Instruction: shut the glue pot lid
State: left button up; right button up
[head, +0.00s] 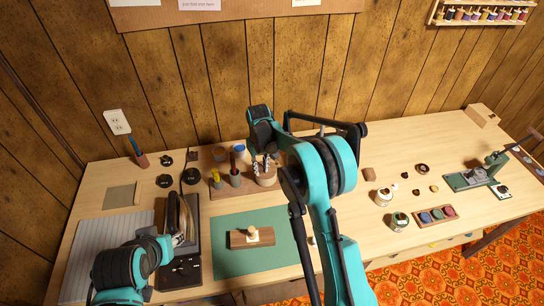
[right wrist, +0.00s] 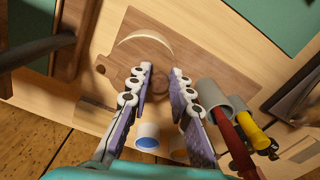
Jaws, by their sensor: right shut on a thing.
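My right gripper (head: 264,164) reaches over the back of the bench, above a tan round pot (head: 266,179) that looks like the glue pot. In the right wrist view its two fingers (right wrist: 160,88) are close around a small brown round piece (right wrist: 160,84), which looks like the lid's knob. A pale crescent (right wrist: 146,36) shows beyond the fingertips, perhaps part of the pot's rim. The fingers hide much of the lid, and I cannot tell how far it is closed. My left arm is at the lower left; its gripper (head: 164,246) shows poorly and its fingers cannot be made out.
Cups with a red handle (head: 233,160) and a yellow handle (right wrist: 257,134) stand beside the pot. A blue-topped jar (right wrist: 147,137) is close to the fingers. A green mat (head: 231,268) with a wooden block (head: 240,240) lies in front. Small jars (head: 399,222) stand at the right.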

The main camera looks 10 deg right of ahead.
aim_at(262, 169)
jog(key=o, duration=0.7)
jog(key=shift+s+d, duration=0.1)
jog(key=shift+d, duration=0.05)
jog(key=shift+r+p, duration=2.15)
jog(key=shift+r, duration=1.45)
jog(key=shift+f, duration=0.1)
